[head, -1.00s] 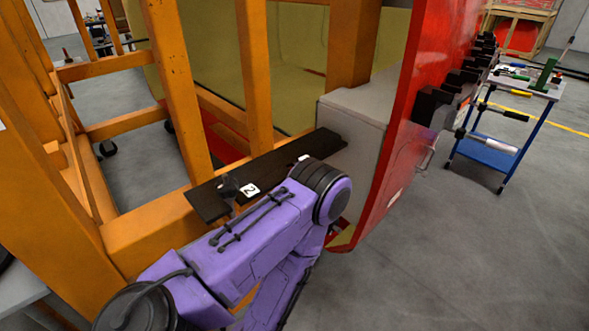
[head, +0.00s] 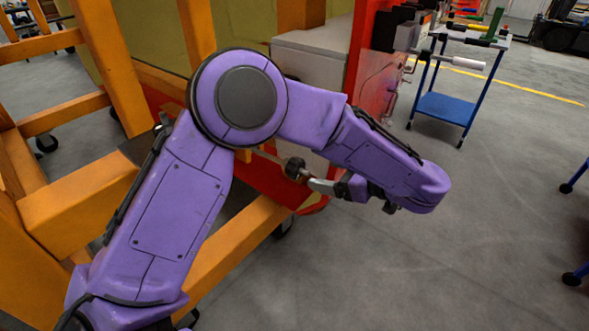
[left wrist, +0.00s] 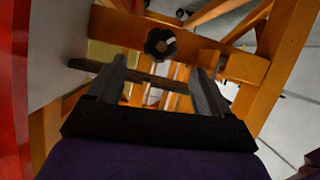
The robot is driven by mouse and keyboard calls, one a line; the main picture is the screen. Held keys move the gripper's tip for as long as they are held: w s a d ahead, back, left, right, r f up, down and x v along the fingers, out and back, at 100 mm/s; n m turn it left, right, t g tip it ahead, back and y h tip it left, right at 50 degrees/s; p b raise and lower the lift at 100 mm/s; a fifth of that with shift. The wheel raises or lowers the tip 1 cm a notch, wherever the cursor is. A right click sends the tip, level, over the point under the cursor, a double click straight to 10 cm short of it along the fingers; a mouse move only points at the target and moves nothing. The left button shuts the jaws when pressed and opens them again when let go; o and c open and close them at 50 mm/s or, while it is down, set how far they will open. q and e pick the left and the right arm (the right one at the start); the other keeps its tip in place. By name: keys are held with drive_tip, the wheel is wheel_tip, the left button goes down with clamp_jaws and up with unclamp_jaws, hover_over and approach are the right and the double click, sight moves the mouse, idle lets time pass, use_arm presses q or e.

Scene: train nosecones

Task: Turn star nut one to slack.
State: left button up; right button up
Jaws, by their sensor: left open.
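A black star nut (head: 295,168) with several lobes sits by the lower edge of the white box, near the orange frame. In the left wrist view my left gripper (left wrist: 160,72) is open and empty, with the nut ahead between the finger lines. My right gripper is out of view.
The orange timber frame (head: 80,190) fills the left side. The white box (head: 318,60) and the red nosecone panel (head: 375,85) stand behind my left arm. A blue trolley (head: 445,108) with tools stands at the back right.

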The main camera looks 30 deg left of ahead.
sight(305, 170)
use_arm(q)
drive_tip(key=x, duration=1)
drive_tip(key=shift+f, duration=0.1)
